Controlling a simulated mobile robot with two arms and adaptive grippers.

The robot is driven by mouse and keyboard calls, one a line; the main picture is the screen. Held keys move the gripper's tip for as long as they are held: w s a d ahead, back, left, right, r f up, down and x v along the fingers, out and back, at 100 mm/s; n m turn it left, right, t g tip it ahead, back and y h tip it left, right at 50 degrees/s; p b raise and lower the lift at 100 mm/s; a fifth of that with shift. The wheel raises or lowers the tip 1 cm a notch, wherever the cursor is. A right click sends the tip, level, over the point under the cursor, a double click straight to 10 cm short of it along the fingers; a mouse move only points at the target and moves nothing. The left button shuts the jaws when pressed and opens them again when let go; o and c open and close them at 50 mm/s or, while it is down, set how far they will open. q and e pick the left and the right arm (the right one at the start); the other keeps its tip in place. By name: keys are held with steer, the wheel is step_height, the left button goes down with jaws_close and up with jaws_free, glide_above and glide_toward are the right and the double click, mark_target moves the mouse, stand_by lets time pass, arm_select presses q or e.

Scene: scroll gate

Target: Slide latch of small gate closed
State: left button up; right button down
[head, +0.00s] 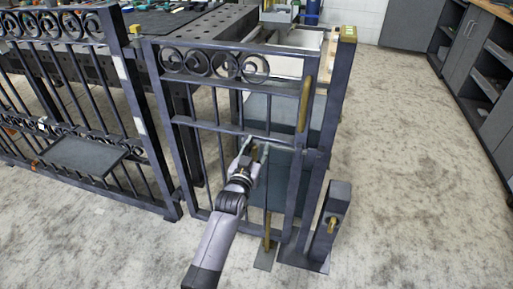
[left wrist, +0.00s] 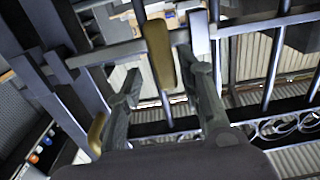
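The small gate (head: 262,131) is a dark metal frame with scrolls and upright bars, standing beside a post (head: 338,85). My left gripper (head: 251,158) is at the gate's middle. In the left wrist view my left gripper (left wrist: 168,56) is open, its fingers on either side of a brass handle (left wrist: 159,50). This handle crosses a grey horizontal bar (left wrist: 120,52), apparently the latch. Contact between fingers and handle cannot be told. A long brass handle (head: 306,103) is on the gate's right upright. My right gripper is not in view.
A short post (head: 335,205) with a brass knob stands on a floor plate at the gate's lower right. A brass piece (head: 267,231) sits near the gate's foot. Fence panels (head: 75,110) stand at left. The floor at right is clear.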

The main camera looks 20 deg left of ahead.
arm_select(q)
steer(key=shift+s+a, duration=0.1)
steer(key=shift+a, duration=0.05)
steer(key=shift+s, duration=0.35)
steer(key=s, duration=1.1)
steer(key=shift+a, duration=0.15)
